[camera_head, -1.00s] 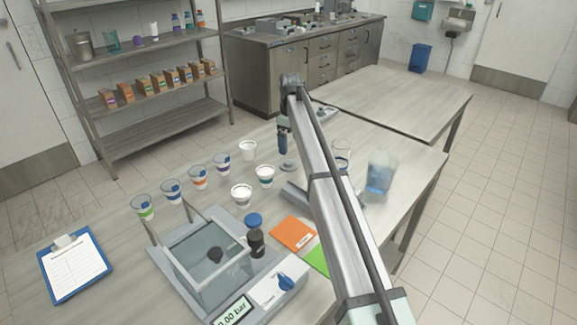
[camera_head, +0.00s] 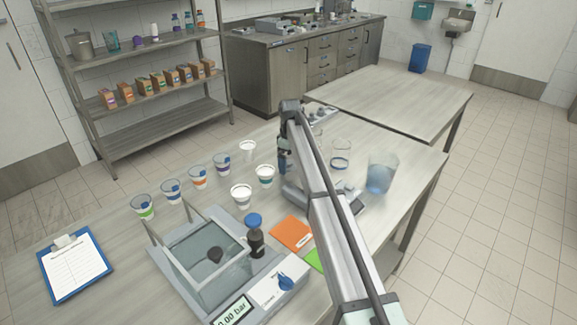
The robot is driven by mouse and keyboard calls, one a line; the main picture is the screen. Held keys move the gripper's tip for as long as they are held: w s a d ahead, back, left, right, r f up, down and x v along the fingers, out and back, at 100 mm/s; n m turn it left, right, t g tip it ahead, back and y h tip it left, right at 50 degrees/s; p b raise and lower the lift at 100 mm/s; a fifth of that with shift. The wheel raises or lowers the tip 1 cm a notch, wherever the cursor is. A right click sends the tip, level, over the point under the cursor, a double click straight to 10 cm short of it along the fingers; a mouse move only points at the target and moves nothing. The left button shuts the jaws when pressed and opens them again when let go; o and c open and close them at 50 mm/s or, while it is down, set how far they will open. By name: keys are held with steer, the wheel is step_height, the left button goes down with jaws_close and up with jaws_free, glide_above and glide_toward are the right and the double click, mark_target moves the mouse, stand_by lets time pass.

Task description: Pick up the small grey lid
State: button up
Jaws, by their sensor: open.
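My gripper (camera_head: 284,168) points down over the middle of the table, behind the white cups; it is small in this view. Its jaws are open. A small grey disc, which looks like the small grey lid, showed at this spot a second ago; now the gripper and arm hide it. I cannot tell whether the jaws touch it or are around it.
White cups stand left of my gripper: one (camera_head: 248,149), one (camera_head: 265,174) and one (camera_head: 241,196). A clear container with blue liquid (camera_head: 380,176) and a glass (camera_head: 340,155) stand to the right. An orange card (camera_head: 293,233) and a pressure device (camera_head: 208,252) lie in front.

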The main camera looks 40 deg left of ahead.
mark_target(289, 163)
steer(key=shift+c, duration=0.4)
steer(key=c, duration=1)
steer(key=shift+r, duration=0.1)
steer(key=r, duration=0.8)
steer(key=shift+s+r, duration=0.2)
steer(key=shift+r, duration=0.1)
steer(key=s+r, duration=0.1)
steer(key=s, duration=0.3)
steer(key=s+d+r, duration=0.1)
steer(key=s, duration=0.3)
steer(key=s+r, duration=0.2)
steer(key=s, duration=0.2)
steer(key=shift+s+d+r, duration=0.1)
steer(key=shift+s+d, duration=0.05)
steer(key=shift+s, duration=0.05)
